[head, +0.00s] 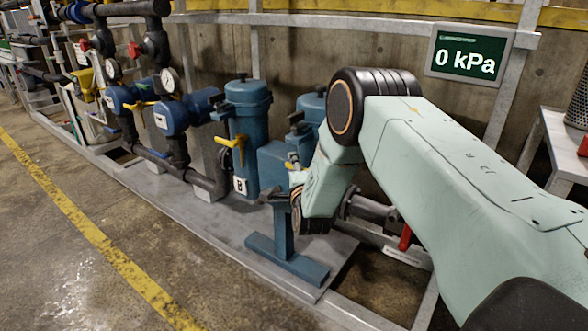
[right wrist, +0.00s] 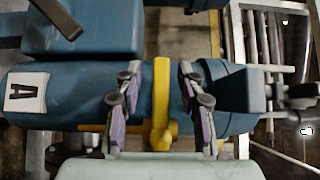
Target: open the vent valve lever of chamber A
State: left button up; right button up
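The yellow vent valve lever (right wrist: 160,100) stands upright in the right wrist view, across the blue body of chamber A (right wrist: 65,95), whose white label "A" (right wrist: 25,92) is at the left. My right gripper (right wrist: 160,82) is open, with one finger on each side of the lever. Gaps show between the lever and both fingers. In the head view my right arm comes in from the right and hides most of chamber A and the gripper's fingers. My left gripper is in neither view.
Chamber B (head: 248,110), with its own yellow lever (head: 230,142), stands left of my arm. A blue stand (head: 286,258) is in front. Blue pumps, pipes and gauges (head: 169,80) line the left. A display (head: 468,54) reads 0 kPa. The floor at left is clear.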

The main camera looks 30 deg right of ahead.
jog(key=shift+a+r, duration=0.1)
jog(key=shift+r, duration=0.05)
jog(key=shift+c, duration=1.2)
jog(key=c, duration=0.3)
grip_shut()
